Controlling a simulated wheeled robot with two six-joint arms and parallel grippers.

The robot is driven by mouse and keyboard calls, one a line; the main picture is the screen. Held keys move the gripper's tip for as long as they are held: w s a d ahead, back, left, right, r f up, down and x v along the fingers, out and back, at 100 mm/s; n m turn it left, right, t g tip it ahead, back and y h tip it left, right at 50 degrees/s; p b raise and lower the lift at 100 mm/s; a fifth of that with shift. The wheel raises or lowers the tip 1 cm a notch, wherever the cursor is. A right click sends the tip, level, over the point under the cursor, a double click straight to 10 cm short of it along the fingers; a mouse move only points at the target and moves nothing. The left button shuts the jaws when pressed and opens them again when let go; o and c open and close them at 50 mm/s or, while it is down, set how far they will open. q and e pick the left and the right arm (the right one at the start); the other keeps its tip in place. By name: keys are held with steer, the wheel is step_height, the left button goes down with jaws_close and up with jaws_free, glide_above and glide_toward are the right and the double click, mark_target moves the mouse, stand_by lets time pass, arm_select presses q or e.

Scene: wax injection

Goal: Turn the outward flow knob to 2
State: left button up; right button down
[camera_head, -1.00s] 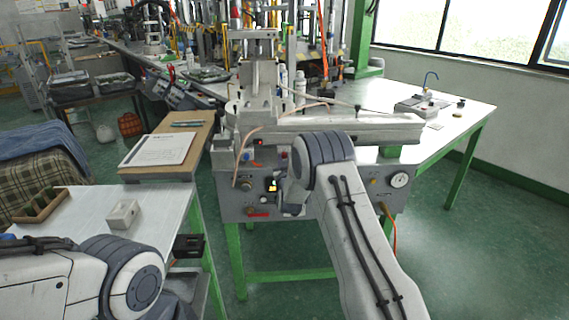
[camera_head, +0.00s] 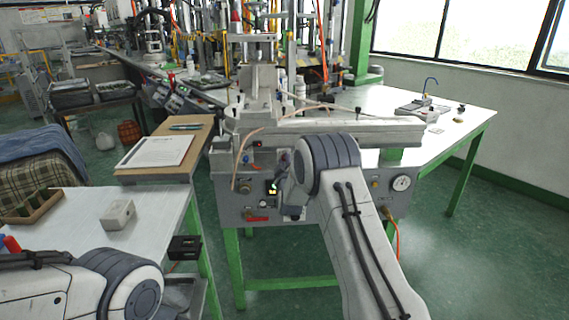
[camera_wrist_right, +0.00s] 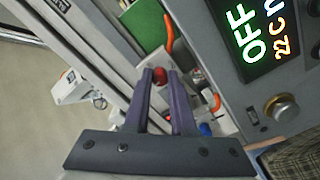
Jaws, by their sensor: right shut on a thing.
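The wax machine's grey front panel (camera_head: 341,208) faces me, with knobs, a lit display and a gauge. In the right wrist view my right gripper (camera_wrist_right: 160,73) is shut on a small red knob (camera_wrist_right: 159,76), which shows between its fingertips. In the head view this gripper (camera_head: 291,211) is mostly hidden behind my right arm, close against the panel. A brass-coloured knob (camera_wrist_right: 282,107) sits beside the display (camera_wrist_right: 259,37), which reads OFF in green. I cannot read the knobs' labels or scale marks. My left arm is at lower left; its gripper is out of sight.
A white side table (camera_head: 160,224) at left carries a white block (camera_head: 118,214) and a wooden tray (camera_head: 33,206). A pressure gauge (camera_head: 402,183) is at the panel's right. Green floor is free at right.

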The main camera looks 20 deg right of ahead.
stand_by(0.5)
steer(key=c, duration=0.8)
jaws_free()
steer(key=shift+o, duration=0.2)
steer(key=v, duration=1)
steer(key=shift+s+b, duration=0.25)
steer(key=shift+b, duration=0.15)
steer(key=shift+a, duration=0.1)
